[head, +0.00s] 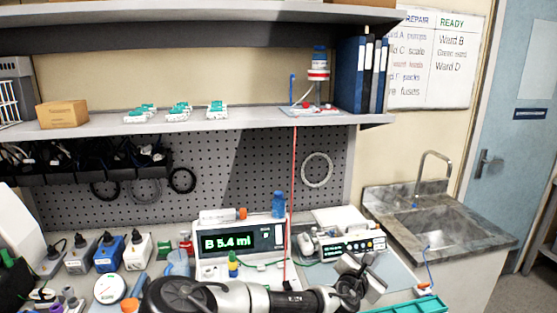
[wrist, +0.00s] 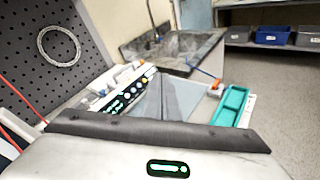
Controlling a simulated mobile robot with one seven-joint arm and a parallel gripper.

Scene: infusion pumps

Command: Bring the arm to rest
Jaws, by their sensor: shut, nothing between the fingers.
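My arm (head: 240,297) stretches level across the bottom of the head view, in front of the bench devices. My gripper (head: 368,278) is at its right end, over the front of the bench beside a small pump with a green display (head: 352,246). It is shut and holds nothing. That pump also shows in the wrist view (wrist: 128,96).
A device reading "B 5.4 ml" (head: 235,242) stands behind my arm. A red line (head: 294,190) hangs from the shelf (head: 170,124) close to the arm. A teal tray (head: 412,306) lies at the lower right. A sink (head: 440,226) is farther right.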

